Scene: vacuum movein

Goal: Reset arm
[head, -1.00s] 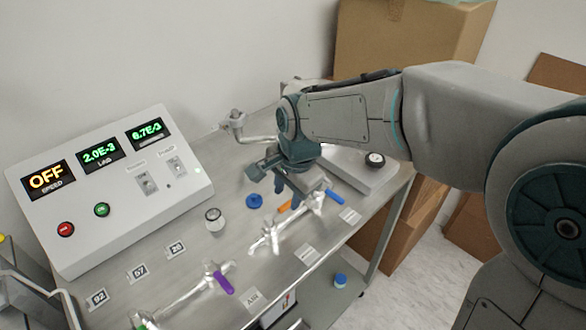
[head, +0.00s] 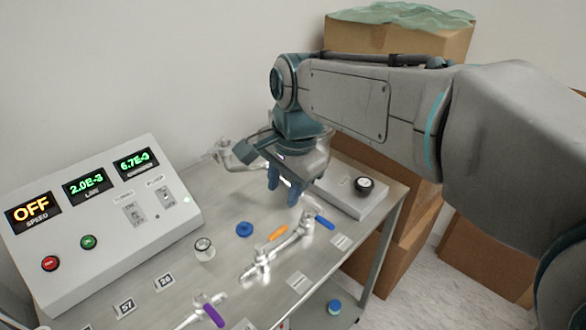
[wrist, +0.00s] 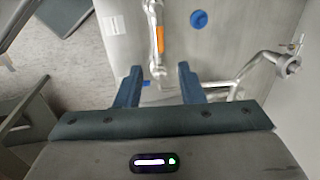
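My gripper (head: 281,188) hangs from my arm above the back right part of the metal table, fingers pointing down. In the wrist view its two blue fingers (wrist: 158,85) are spread apart with nothing held between them. Below and in front of it stands a metal pipe assembly (head: 262,258) with an orange valve handle (head: 278,233) and a blue valve handle (head: 325,223). The orange handle also shows in the wrist view (wrist: 160,39), beyond the fingertips and apart from them.
A white control panel (head: 100,225) reads OFF on the left. A blue cap (head: 244,229), a small round jar (head: 204,248) and a purple handle (head: 213,315) are on the table (head: 225,275). A gauge box (head: 345,195) stands at the right. Cardboard boxes (head: 400,45) are behind my arm.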

